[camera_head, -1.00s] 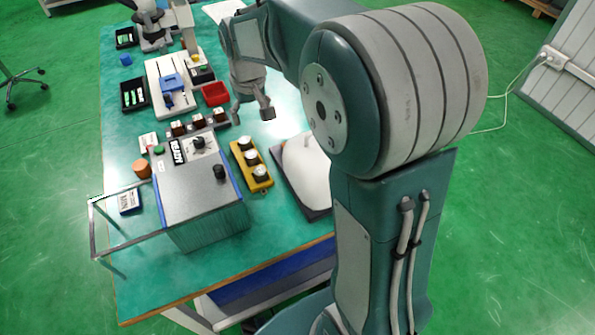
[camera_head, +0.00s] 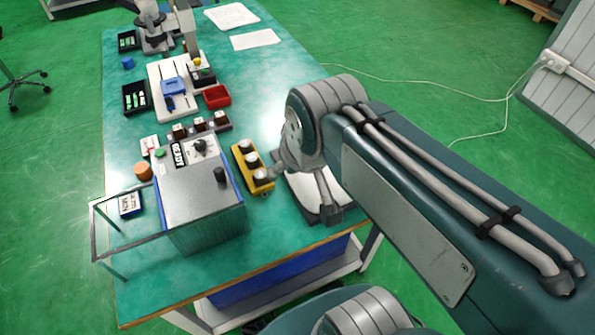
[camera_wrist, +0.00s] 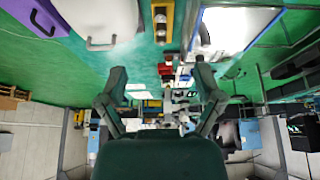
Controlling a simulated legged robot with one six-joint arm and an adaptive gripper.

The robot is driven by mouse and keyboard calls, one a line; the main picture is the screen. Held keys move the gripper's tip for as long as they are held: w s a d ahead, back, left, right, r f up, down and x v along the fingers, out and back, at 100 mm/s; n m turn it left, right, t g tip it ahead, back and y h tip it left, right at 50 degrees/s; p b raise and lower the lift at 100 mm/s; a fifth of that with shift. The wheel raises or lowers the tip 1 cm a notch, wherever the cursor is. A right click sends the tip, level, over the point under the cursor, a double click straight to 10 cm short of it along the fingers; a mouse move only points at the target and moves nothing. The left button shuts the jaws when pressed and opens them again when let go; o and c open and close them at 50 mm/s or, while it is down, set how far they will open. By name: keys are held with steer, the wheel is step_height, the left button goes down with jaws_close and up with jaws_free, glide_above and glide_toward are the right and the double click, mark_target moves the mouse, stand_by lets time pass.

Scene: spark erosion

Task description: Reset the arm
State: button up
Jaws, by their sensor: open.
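My gripper (camera_wrist: 160,78) shows in the wrist view with its two dark fingers spread apart and nothing between them. In the head view my arm reaches in from the lower right, and its end is folded over the right side of the green-topped table (camera_head: 290,85). There it is near the yellow block with white-topped round pieces (camera_head: 251,165) and partly covers a white rounded object on a dark base (camera_head: 305,190). The fingers cannot be told clearly in the head view.
A grey control box (camera_head: 200,190) with a wire frame stands at the table's near left. A red tray (camera_head: 216,96), dark trays (camera_head: 134,97) and a microscope-like device (camera_head: 152,30) lie farther back. White papers (camera_head: 255,39) lie at the far right. A cable crosses the floor.

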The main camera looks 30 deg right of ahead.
steer(key=shift+s+f, duration=0.2)
steer(key=shift+s, duration=0.5)
steer(key=shift+s+f, duration=0.2)
steer(key=shift+s, duration=0.45)
stand_by(0.3)
